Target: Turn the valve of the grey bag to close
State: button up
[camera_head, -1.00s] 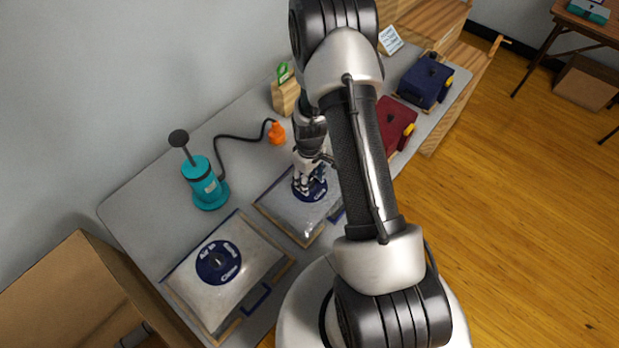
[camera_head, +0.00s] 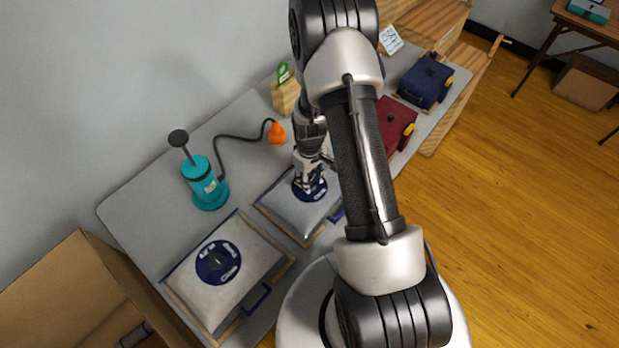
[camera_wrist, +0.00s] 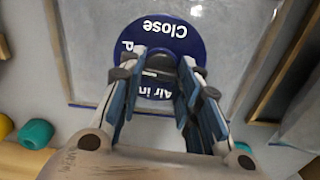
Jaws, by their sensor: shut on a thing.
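The greyish see-through bag (camera_head: 288,213) lies flat on the table, in the middle of the head view. It also fills the upper part of the wrist view (camera_wrist: 95,60). Its round blue valve dial (camera_wrist: 160,35) bears the words "Close" and "Air in". A dark knob (camera_wrist: 158,64) sits at the dial's middle. My gripper (camera_head: 308,186) points down at the dial with its fingers (camera_wrist: 160,75) shut on the knob from both sides. The fingers hide part of the dial and its lettering, so I cannot tell the knob's exact setting.
A second pale bag with a blue dial (camera_head: 218,263) lies to the left. A teal pump (camera_head: 205,187) with a black hose and orange nozzle (camera_head: 277,133) stands behind. Red (camera_head: 396,126) and navy (camera_head: 425,82) bags lie at the right. A cardboard box (camera_head: 85,290) is at lower left.

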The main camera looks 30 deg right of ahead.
jog(key=m, duration=0.4)
jog(key=shift+b, duration=0.35)
jog(key=m, duration=0.4)
jog(key=shift+m, duration=0.3)
jog(key=m+b, duration=0.1)
jog(key=m, duration=0.3)
jog(key=shift+m, duration=2.1)
jog(key=o, duration=1.1)
